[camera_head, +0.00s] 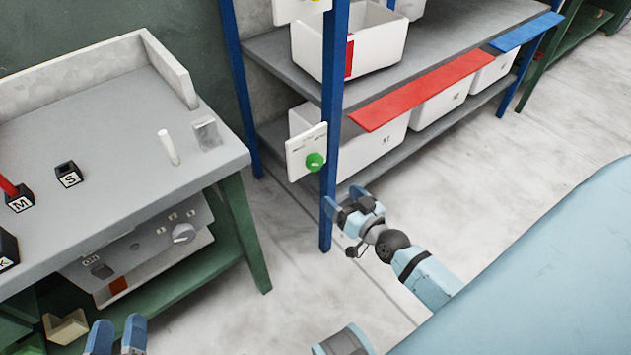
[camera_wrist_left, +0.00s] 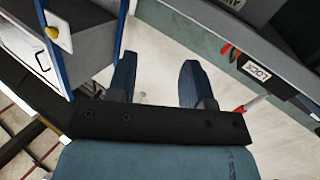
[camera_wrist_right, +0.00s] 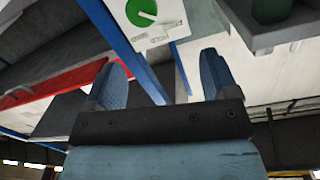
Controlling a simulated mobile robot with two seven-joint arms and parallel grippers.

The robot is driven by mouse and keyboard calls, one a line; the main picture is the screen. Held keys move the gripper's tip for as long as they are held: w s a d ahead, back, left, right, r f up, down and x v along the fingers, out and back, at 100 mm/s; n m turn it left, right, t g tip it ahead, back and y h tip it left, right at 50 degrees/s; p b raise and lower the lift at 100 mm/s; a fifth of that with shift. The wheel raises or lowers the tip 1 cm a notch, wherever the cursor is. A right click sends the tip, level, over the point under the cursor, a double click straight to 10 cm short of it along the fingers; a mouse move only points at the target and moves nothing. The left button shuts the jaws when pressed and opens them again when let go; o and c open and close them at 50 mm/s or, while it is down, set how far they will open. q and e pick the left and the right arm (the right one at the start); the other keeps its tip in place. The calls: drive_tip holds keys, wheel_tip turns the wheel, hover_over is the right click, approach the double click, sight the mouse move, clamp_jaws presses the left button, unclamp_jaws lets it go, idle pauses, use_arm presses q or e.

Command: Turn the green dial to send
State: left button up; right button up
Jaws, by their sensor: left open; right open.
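The green dial (camera_head: 315,161) sits on a white plate (camera_head: 294,161) fixed to the blue shelf post. In the right wrist view the dial (camera_wrist_right: 141,12) is near the top edge, with a pale line across it; the print beside it seems to read HOLD. The top of the plate is cut off there, and I cannot read a send label. My right gripper (camera_head: 343,203) is open and empty, below and right of the dial, apart from it. My left gripper (camera_head: 117,335) is open and empty at the bottom left, far from the dial.
The blue shelf post (camera_head: 333,90) stands beside the dial. A shelf (camera_head: 270,60) with white bins and a red strip (camera_head: 430,88) lies behind. A grey workbench (camera_head: 110,150) with lettered black blocks stands left. The floor (camera_head: 290,310) between is clear.

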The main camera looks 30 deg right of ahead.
sight(317, 165)
drive_tip(key=shift+m+t+h, duration=0.3)
drive_tip(key=shift+m, duration=0.2)
drive_tip(key=w+b, duration=0.1)
drive_tip(key=w, duration=0.3)
drive_tip(key=w+d+f+b, duration=0.1)
drive_tip(key=w, duration=0.4)
drive_tip(key=w+d+f+b, duration=0.1)
drive_tip(key=w+b, duration=0.1)
drive_tip(key=w, duration=0.2)
drive_tip(key=shift+w, duration=0.4)
drive_tip(key=shift+w+r, duration=0.1)
drive_tip(key=shift+w, duration=0.35)
use_arm(q)
drive_tip(key=shift+s+d+r+t+h, duration=0.25)
drive_tip(key=shift+d+r+t+h, duration=0.65)
drive_tip(key=shift+r+h, duration=0.25)
drive_tip(key=shift+r, duration=0.1)
use_arm(e)
drive_tip(key=c, duration=0.9)
